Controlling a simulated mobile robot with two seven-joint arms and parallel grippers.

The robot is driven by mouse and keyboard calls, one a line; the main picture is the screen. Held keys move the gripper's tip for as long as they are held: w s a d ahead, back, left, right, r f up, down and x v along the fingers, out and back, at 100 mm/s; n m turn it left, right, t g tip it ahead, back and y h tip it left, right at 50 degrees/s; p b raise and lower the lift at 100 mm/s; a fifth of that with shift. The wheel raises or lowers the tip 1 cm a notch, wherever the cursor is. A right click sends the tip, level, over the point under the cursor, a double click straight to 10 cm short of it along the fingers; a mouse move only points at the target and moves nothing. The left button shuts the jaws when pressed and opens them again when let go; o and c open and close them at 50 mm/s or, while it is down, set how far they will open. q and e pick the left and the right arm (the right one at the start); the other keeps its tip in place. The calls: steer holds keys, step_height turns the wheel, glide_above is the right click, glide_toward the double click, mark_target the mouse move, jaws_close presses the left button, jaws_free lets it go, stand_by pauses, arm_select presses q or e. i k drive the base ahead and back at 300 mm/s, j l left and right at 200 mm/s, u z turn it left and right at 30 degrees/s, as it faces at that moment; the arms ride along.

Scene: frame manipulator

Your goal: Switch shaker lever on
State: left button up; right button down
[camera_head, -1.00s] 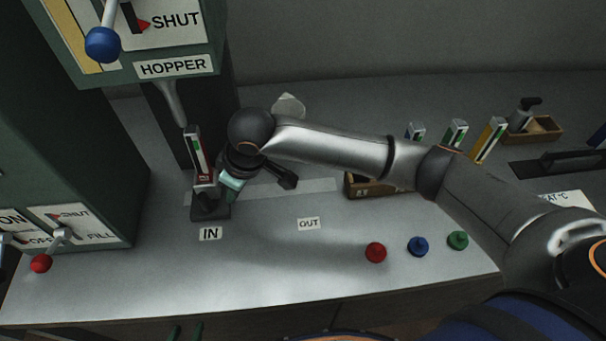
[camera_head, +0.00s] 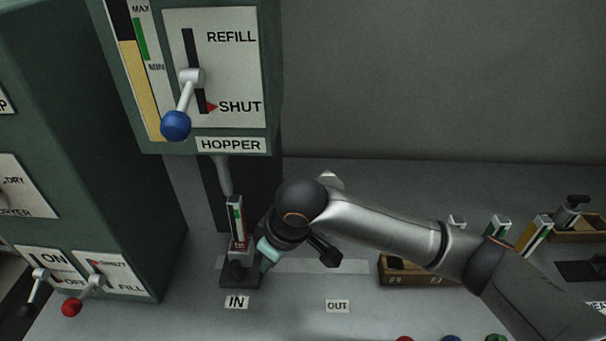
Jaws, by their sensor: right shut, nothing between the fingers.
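A lever with a black knob (camera_head: 27,309) sits at the lower left on a plate marked ON and OFF; its knob hangs low, on the OFF side. Whether it is the shaker lever cannot be read. Beside it, a lever with a red knob (camera_head: 72,308) sits on a plate marked SHUT and FILL. My right gripper (camera_head: 266,260) is shut and empty beside the small upright box at the IN label, well to the right of both levers. Its fingertips are partly hidden, and I cannot tell whether it touches the box. My left gripper is out of view.
The hopper lever with a blue knob (camera_head: 176,126) is near SHUT. The upright box (camera_head: 237,222) stands under the hopper spout. A wooden tray (camera_head: 402,276) lies behind my right arm. Bench space around the OUT label (camera_head: 338,306) is clear.

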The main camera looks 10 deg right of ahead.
mark_target(27, 312)
steer(key=k, duration=1)
